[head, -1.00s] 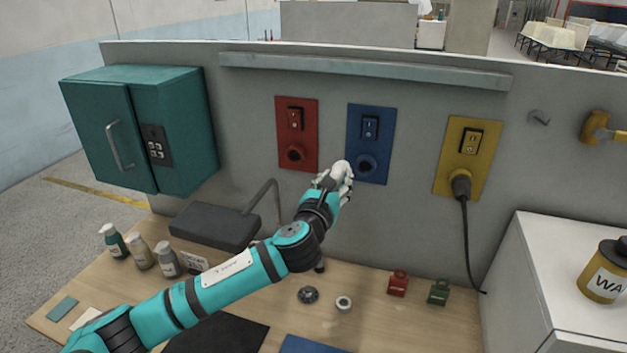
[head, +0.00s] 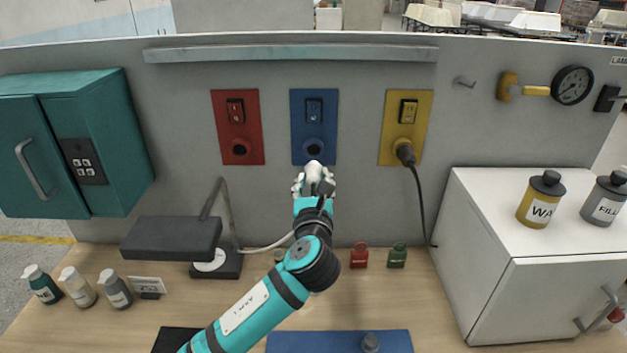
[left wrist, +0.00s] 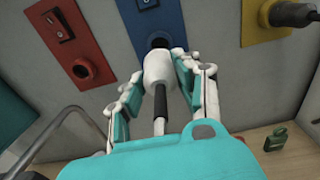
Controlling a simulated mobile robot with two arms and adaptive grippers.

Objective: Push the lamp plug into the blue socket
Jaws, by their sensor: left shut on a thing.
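My left gripper (head: 314,180) is shut on the white lamp plug (left wrist: 158,68), which points up toward the wall. The blue socket panel (head: 313,112) has a switch above a round dark hole (head: 313,147). In the head view the gripper is just below that hole. In the left wrist view the plug's tip is right at the lower edge of the hole (left wrist: 159,42) and partly covers it; I cannot tell whether they touch. The lamp (head: 170,237) is dark grey on the bench, with a pale cord (head: 268,246) running toward my arm. My right gripper is out of view.
A red socket panel (head: 238,127) is left of the blue one. A yellow panel (head: 405,127) on the right holds a black plug. A teal cabinet (head: 95,140) hangs at left. A white cabinet (head: 540,270) is at right.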

